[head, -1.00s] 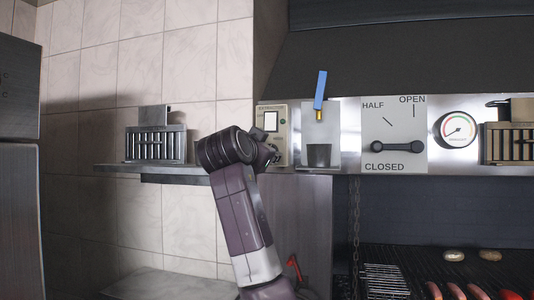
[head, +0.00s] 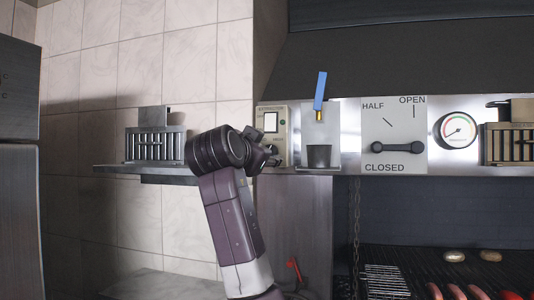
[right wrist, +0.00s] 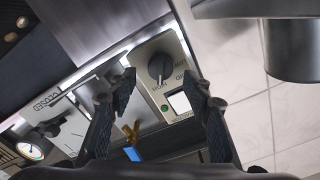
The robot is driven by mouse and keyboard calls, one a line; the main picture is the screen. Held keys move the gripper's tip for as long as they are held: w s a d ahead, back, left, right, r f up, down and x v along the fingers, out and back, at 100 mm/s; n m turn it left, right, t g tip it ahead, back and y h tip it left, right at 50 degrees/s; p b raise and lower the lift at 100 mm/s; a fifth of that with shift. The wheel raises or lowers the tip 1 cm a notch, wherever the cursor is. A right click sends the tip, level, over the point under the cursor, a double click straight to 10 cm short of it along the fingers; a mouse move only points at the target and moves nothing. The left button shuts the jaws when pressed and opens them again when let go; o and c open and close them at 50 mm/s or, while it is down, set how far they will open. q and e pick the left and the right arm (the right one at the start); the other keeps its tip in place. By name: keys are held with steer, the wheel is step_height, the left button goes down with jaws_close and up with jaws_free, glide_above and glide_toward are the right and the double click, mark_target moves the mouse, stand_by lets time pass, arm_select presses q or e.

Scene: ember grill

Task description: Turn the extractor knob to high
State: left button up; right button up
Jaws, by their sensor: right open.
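The extractor panel (head: 284,122) is a pale box on the steel wall strip, with a white rectangular window. In the right wrist view its black round knob (right wrist: 160,67) shows near the middle, with small printed labels around it. A green light and a white switch (right wrist: 180,103) sit beside it. I cannot read the knob's setting surely. My right gripper (right wrist: 162,84) is open, its two fingers on either side of the knob in the picture, apparently clear of it. In the head view the right gripper (head: 267,154) is in front of the panel's lower left. My left gripper is not in view.
A steel shelf (head: 150,170) with a slotted metal box (head: 155,144) is left of my arm. The grill lies lower right.

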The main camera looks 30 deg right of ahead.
steer(key=v, duration=0.8)
steer(key=shift+s+a, duration=0.25)
